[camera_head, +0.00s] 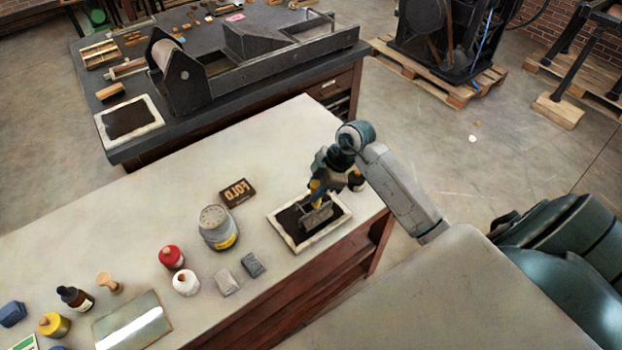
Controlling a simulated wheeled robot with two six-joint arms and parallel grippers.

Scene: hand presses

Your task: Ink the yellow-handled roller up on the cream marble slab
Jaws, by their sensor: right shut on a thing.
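The cream marble slab (281,229) lies near the right end of the pale table, with a dark ink patch inside its light rim. The yellow-handled roller (315,187) is upright over this patch, its roller end low at the slab. I cannot tell for certain whether it touches the ink. My right gripper (320,181) is shut on the yellow handle, above the slab. The gripper and arm hide part of the handle and the slab's far right side. My left gripper is not in view.
Left of the slab stand a dark lettered block (237,193), a grey tin (217,228), a red jar (171,257), a white jar (186,283) and two grey blocks. A glassy plate (132,322) lies farther left. Another inked slab (152,108) lies on the dark press bench behind.

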